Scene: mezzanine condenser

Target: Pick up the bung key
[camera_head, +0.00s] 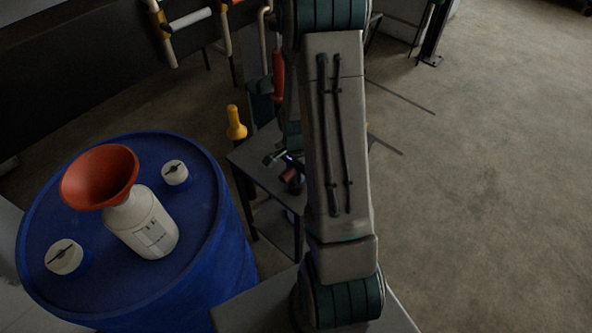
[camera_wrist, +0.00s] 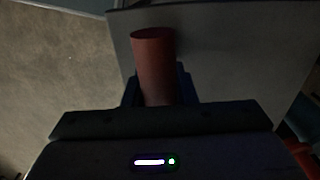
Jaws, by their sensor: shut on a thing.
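My gripper (camera_wrist: 158,92) is shut on a red-brown cylinder, which looks like the grip of the bung key (camera_wrist: 153,55). One round end of it stands out past the fingers in the wrist view. In the head view the red-brown piece (camera_head: 289,175) shows small and dark, just left of my arm and over the grey table (camera_head: 262,172). A small pale metal piece (camera_head: 273,158) is close beside it; I cannot tell whether the two are joined. My arm hides much of the table, and whether the cylinder touches the tabletop is unclear.
A blue drum (camera_head: 200,235) stands at the left, with white caps, a white bottle (camera_head: 150,238) and an orange-red funnel (camera_head: 100,177) on top. A yellow-handled object (camera_head: 235,122) stands near the table's far left corner. The floor (camera_head: 480,200) at the right is open.

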